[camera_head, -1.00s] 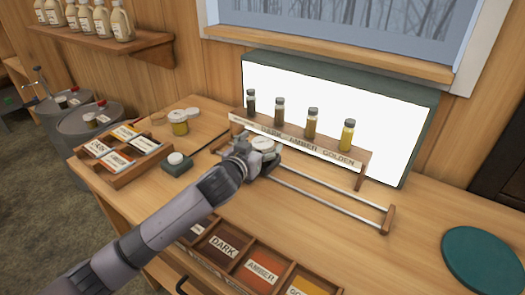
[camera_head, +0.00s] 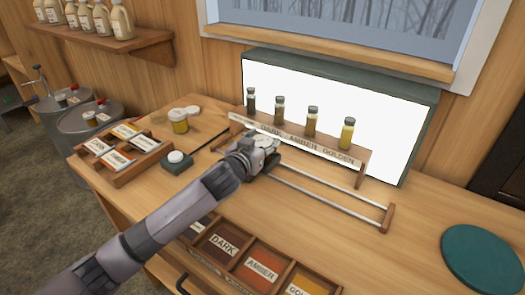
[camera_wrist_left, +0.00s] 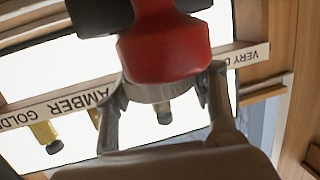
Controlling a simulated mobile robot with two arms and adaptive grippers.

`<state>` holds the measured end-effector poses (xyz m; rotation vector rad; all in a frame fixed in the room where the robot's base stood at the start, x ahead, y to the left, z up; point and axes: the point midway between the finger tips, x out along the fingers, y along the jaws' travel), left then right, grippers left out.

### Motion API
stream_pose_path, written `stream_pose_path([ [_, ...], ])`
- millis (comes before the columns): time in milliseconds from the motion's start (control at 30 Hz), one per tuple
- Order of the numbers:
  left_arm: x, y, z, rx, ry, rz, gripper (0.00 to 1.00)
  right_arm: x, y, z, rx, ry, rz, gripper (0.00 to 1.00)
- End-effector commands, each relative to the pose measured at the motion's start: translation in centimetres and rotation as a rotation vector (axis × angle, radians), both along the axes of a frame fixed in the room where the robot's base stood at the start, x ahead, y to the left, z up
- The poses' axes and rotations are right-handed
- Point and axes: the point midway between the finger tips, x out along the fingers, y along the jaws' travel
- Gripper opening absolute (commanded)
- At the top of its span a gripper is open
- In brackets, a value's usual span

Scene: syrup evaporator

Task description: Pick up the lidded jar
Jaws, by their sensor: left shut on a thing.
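My left gripper (camera_head: 264,148) is over the table in front of the bottle rack, shut on a lidded jar. I cannot tell clearly whether the jar touches anything below. My right gripper is not in view.
The rack (camera_head: 300,143) with several small syrup bottles stands before a bright panel (camera_head: 390,110). Two metal rails (camera_head: 330,200) lie to the right. A teal disc (camera_head: 483,262) lies right.

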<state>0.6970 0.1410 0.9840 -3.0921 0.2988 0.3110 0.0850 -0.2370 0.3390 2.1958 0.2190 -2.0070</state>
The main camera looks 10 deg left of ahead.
Motion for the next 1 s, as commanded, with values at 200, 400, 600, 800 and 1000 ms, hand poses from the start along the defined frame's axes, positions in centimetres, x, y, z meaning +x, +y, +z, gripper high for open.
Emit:
stream_pose_path([
  [200,0.0,0.0,0.0,0.0,0.0,0.0,0.21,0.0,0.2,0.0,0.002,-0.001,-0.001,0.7],
  [400,0.0,0.0,0.1,0.0,-0.002,0.0,0.15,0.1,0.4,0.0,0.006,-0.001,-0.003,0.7],
  [600,0.0,0.0,0.4,-0.001,-0.003,0.0,0.15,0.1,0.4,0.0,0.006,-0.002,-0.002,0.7],
  [800,0.1,0.0,2.5,-0.001,-0.006,0.0,0.15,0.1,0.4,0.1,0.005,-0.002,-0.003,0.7],
  [1000,0.0,0.0,6.6,-0.002,-0.008,-0.002,0.15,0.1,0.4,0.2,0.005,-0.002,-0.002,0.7],
])
